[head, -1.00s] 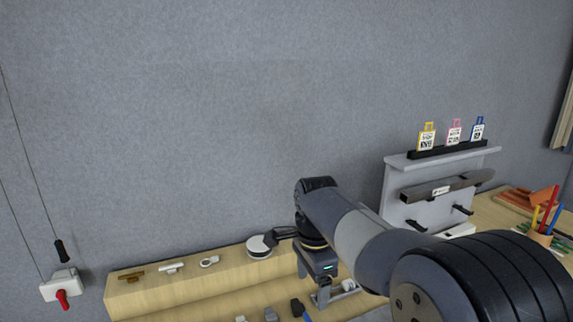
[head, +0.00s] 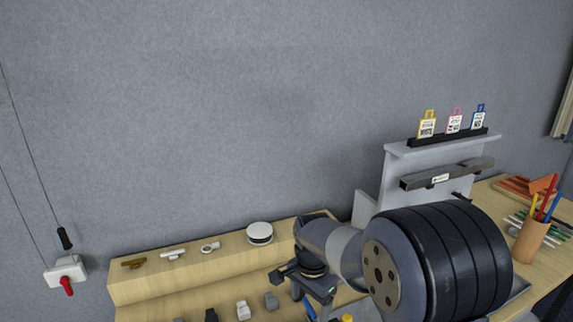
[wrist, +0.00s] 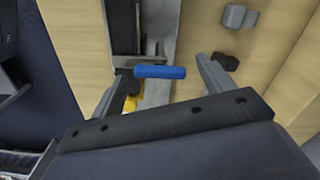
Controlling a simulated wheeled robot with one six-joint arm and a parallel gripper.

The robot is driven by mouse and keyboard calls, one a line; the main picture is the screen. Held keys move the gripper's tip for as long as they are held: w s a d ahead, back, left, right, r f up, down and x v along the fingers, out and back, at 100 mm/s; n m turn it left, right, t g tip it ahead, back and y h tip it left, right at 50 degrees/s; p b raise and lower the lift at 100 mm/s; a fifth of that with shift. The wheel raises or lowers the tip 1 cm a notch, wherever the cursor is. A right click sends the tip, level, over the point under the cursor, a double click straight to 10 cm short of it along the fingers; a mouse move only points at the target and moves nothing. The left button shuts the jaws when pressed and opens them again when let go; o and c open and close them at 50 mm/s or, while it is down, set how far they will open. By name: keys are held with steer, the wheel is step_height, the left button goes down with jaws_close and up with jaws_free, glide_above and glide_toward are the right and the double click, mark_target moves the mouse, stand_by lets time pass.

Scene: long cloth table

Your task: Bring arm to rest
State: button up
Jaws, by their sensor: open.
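My gripper (wrist: 165,72) is open in the wrist view, its two dark fingers spread apart with nothing held. A blue bar-shaped thing (wrist: 160,72) shows in the gap between the fingers, and I cannot tell how far below them it lies. In the head view my gripper (head: 318,288) hangs low over the wooden table, beside a blue piece (head: 311,308). My arm bends down to it from the right and hides part of the table. The fingertips are hard to make out there.
A raised wooden ledge (head: 205,268) holds small fittings and a white round puck (head: 260,232). Grey blocks (head: 243,310) stand in front. A grey rack (head: 398,172) with several tags and a pencil cup (head: 530,242) are at the right. A switch box (head: 65,270) hangs at left.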

steer(key=n, duration=1.3)
steer(key=shift+n, duration=0.3)
steer(key=shift+r, duration=0.9)
